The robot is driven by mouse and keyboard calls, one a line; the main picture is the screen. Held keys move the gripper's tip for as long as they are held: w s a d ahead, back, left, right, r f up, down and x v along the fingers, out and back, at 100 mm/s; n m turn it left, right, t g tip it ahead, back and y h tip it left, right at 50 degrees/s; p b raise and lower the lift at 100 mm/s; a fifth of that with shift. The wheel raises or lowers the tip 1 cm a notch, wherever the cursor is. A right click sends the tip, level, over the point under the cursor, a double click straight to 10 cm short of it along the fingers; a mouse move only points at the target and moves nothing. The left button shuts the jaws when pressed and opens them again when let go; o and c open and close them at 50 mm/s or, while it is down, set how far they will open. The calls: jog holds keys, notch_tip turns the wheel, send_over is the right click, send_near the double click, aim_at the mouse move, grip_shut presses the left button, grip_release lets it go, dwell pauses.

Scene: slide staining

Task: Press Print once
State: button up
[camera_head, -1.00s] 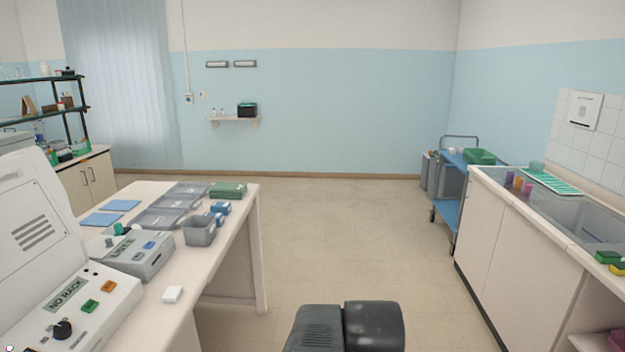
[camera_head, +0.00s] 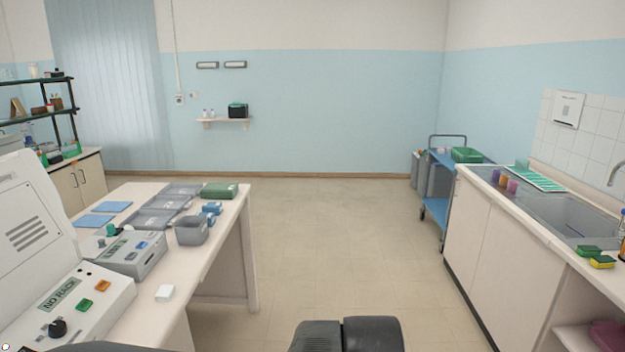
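A larger white machine (camera_head: 75,300) is nearer, at the left edge. It has a green display, a green button (camera_head: 85,304), an orange button (camera_head: 103,286) and a black knob (camera_head: 57,328). I cannot read a Print label on any button. My gripper is not in view; only dark parts of my own body show at the bottom edge.
The floor between is clear.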

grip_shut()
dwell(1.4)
